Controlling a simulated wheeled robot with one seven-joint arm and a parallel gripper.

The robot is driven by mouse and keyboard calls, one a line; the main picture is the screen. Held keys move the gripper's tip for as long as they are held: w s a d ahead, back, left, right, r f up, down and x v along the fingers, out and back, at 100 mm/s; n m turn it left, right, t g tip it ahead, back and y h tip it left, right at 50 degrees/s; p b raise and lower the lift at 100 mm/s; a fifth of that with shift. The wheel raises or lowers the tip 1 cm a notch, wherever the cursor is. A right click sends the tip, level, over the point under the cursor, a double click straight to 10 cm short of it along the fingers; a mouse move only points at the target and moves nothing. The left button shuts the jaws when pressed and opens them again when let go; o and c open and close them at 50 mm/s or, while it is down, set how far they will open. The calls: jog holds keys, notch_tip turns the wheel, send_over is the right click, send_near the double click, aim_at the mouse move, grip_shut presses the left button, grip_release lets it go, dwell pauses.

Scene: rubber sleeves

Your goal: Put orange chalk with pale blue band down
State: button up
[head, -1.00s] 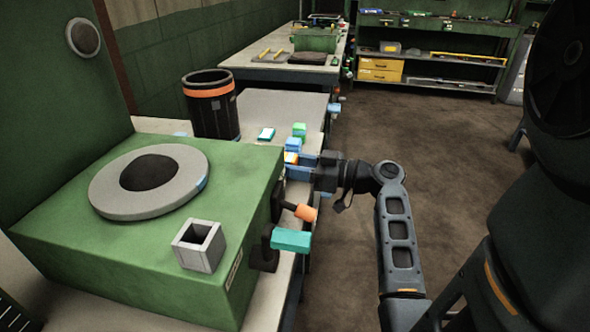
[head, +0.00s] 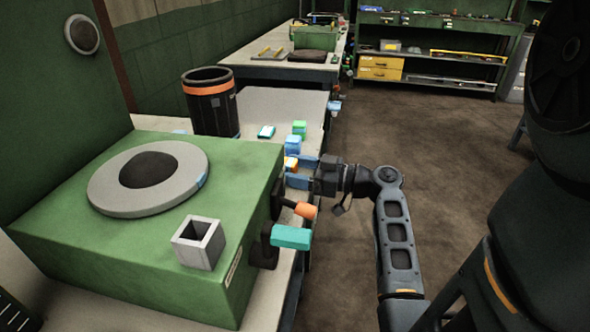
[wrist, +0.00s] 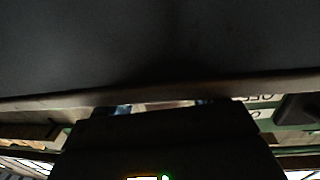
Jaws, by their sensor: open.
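The orange chalk (head: 290,163) shows as a small orange piece with a pale patch on the bench, just left of my gripper and partly hidden behind the green machine's edge. I cannot clearly make out its pale blue band. My gripper (head: 293,173) reaches in from the right, its two blue fingers apart. The chalk is at the fingertips; whether a finger touches it I cannot tell. The wrist view is mostly dark and does not clearly show the chalk.
The green machine (head: 150,240) with a grey ring (head: 111,190) fills the left front. A black bin (head: 211,105) stands behind it. Handles (head: 290,237) jut out near my arm.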

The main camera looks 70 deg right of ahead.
jog(key=shift+r, duration=0.1)
jog(key=shift+s+r, duration=0.1)
jog(key=s+b, duration=0.2)
jog(key=s, duration=0.9)
jog(key=shift+s, duration=0.4)
jog(key=shift+a, duration=0.1)
